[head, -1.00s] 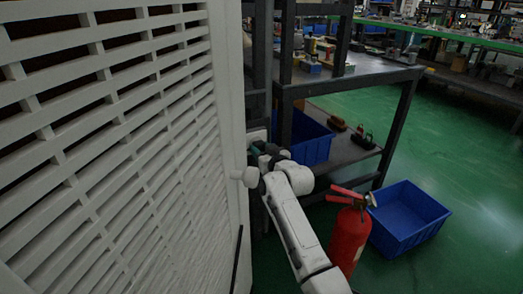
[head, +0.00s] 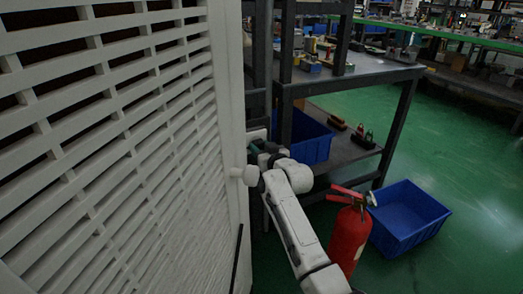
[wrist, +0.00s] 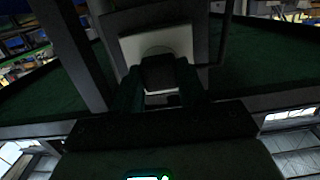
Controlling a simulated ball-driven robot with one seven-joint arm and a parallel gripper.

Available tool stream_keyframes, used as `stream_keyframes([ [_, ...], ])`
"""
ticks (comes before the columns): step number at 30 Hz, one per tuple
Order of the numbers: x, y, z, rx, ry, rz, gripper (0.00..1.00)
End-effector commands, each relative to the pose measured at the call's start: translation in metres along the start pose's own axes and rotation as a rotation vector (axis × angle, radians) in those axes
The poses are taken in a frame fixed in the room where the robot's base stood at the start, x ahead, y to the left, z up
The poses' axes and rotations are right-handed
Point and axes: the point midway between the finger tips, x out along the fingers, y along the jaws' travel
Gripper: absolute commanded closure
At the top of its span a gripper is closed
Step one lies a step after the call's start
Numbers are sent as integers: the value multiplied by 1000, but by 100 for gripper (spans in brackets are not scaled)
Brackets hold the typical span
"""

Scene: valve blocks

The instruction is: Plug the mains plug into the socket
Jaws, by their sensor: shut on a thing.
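In the wrist view, the dark mains plug (wrist: 158,74) sits between the two fingers of my gripper (wrist: 157,84), which is shut on it. Beyond the plug is the pale square socket plate (wrist: 180,40) with a round face. The plug overlaps the lower part of that round face, so its pins and the holes are hidden. I cannot tell whether the plug touches the socket or is apart from it. In the head view, my gripper (head: 258,150) is by the edge of the white panel, mostly hidden behind my wrist; the plug cannot be made out there.
A white slatted panel (head: 110,130) fills the left. A dark metal workbench (head: 370,72) with a blue bin (head: 312,140) on its lower shelf stands behind my arm. A red fire extinguisher (head: 348,238) and a blue crate (head: 408,218) stand on the green floor at right.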

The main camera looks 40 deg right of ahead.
Motion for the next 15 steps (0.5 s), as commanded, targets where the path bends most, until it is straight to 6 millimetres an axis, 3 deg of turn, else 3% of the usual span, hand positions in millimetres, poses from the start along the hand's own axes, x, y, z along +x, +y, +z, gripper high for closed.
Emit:
stream_keyframes([
  [5, 4, 0, 0, 0, 1, 0, 94],
  [6, 4, 0, 0, 0, 0, 0, 57],
  [15, 4, 0, 0, 0, 0, 0, 29],
])
